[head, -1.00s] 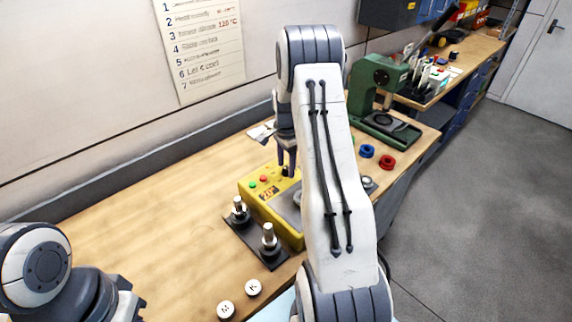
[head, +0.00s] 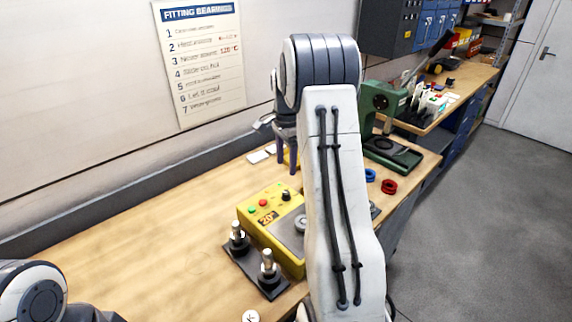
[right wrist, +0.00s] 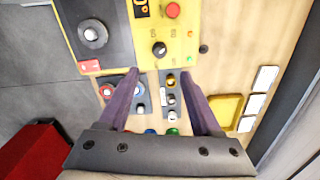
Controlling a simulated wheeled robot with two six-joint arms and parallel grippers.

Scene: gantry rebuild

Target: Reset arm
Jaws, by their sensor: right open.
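My right arm stands upright in the middle of the head view, and its gripper (head: 287,170) hangs fingers down, partly behind the arm. In the right wrist view the two fingers (right wrist: 159,76) are apart with nothing between them. They are above the bench, beside the yellow heater (right wrist: 165,25). In the head view the yellow heater (head: 262,222) stands on the bench, lower in the picture than the gripper and clear of it. Part of my left arm shows at the lower left edge; its gripper is out of the picture.
A black stand (head: 255,272) with two upright posts is before the heater. The green press (head: 385,115) and blue and red rings (head: 389,186) are right of my arm. The wrist view shows small-part trays (right wrist: 172,97), a yellow tray (right wrist: 227,110) and a red bin (right wrist: 38,150). The bench's left is clear.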

